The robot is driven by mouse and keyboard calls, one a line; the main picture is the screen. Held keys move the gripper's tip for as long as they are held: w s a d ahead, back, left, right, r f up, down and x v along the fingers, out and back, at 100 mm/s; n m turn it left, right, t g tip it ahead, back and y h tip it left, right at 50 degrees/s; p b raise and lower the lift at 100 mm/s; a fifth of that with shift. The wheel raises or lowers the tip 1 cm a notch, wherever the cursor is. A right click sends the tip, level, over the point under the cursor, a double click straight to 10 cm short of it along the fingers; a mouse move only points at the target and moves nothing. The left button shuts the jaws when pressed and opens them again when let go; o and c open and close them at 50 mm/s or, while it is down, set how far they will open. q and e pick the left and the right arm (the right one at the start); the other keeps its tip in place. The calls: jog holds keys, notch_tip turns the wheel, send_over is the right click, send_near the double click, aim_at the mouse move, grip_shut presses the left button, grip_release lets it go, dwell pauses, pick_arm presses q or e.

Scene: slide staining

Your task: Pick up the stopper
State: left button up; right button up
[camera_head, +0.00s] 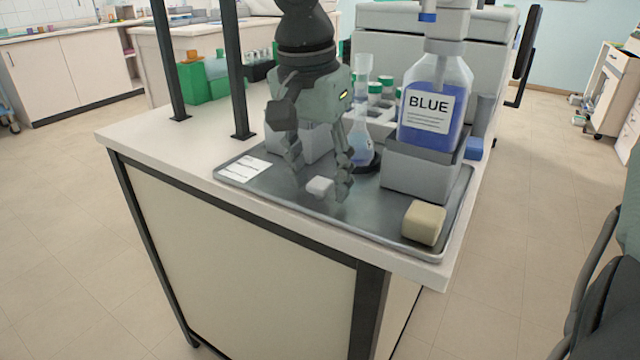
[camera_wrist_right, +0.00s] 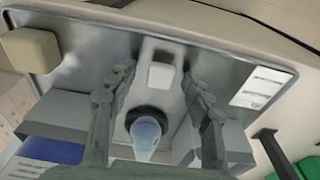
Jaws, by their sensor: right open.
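The stopper, a small white block-like piece (camera_head: 320,186), lies on the grey metal tray (camera_head: 375,222). It also shows in the right wrist view (camera_wrist_right: 161,74), between the two fingers and near their tips. My right gripper (camera_head: 318,170) points down over the tray, open and empty, with one finger to each side of the stopper. I see no contact with it. A small flask with blue liquid (camera_head: 359,145) stands on a dark round base just behind the right finger, partly hidden. My left gripper is not in view.
A large bottle labelled BLUE (camera_head: 434,105) sits in a grey holder (camera_head: 414,172) at the tray's right. A beige block (camera_head: 424,222) is at the front right corner, a white label (camera_head: 243,168) at the left. A grey box (camera_head: 315,143) stands behind my gripper. Black posts (camera_head: 236,70) rise at left.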

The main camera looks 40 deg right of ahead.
jog(key=shift+f, duration=0.2)
jog(key=c, duration=0.9)
jog(key=shift+o, duration=0.2)
jog(key=shift+r, duration=0.15)
